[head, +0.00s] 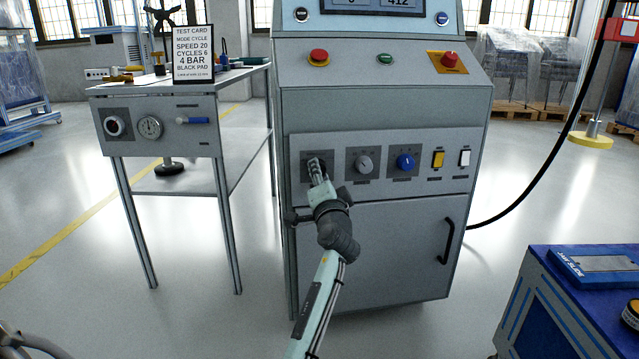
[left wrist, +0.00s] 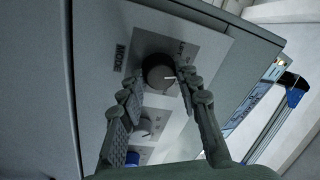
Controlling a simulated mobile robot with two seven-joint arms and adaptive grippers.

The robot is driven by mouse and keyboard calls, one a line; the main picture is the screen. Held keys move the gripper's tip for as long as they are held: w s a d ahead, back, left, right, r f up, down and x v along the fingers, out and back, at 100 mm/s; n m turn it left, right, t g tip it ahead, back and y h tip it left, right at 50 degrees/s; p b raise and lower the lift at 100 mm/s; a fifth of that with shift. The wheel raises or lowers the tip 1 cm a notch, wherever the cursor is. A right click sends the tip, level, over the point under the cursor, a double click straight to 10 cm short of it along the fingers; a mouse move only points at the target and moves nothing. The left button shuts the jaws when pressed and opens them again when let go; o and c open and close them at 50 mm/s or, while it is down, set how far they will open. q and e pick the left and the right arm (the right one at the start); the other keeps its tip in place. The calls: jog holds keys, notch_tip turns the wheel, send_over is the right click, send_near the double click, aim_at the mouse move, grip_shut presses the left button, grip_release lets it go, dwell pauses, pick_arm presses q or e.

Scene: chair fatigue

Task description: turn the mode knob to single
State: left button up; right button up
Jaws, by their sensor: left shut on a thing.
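The mode knob (left wrist: 158,74) is a dark round knob with a white pointer line, on a light plate marked MODE (left wrist: 121,57) in the left wrist view. Its pointer points towards the right-hand finger there; the small lettering beside it is too blurred to read surely. My left gripper (left wrist: 160,84) has one finger on each side of the knob and is shut on it. In the head view my left gripper (head: 317,167) covers the knob at the left end of the machine's control row. My right gripper is not in view.
Right of the mode knob are a grey knob (head: 364,164), a blue knob (head: 405,162), a yellow switch (head: 437,159) and a white switch (head: 464,158). A test card (head: 193,55) reading MODE CYCLE stands on the left bench. A blue cart (head: 540,300) stands at right.

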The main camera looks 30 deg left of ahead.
pick_arm(q)
jog(key=shift+f, duration=0.1)
dwell(0.3)
jog(key=o, duration=1.2)
jog(key=shift+c, duration=0.2)
jog(key=shift+n, duration=0.3)
notch_tip(320, 180, up, 9)
jog(key=shift+r, duration=0.6)
jog(key=shift+d, duration=0.1)
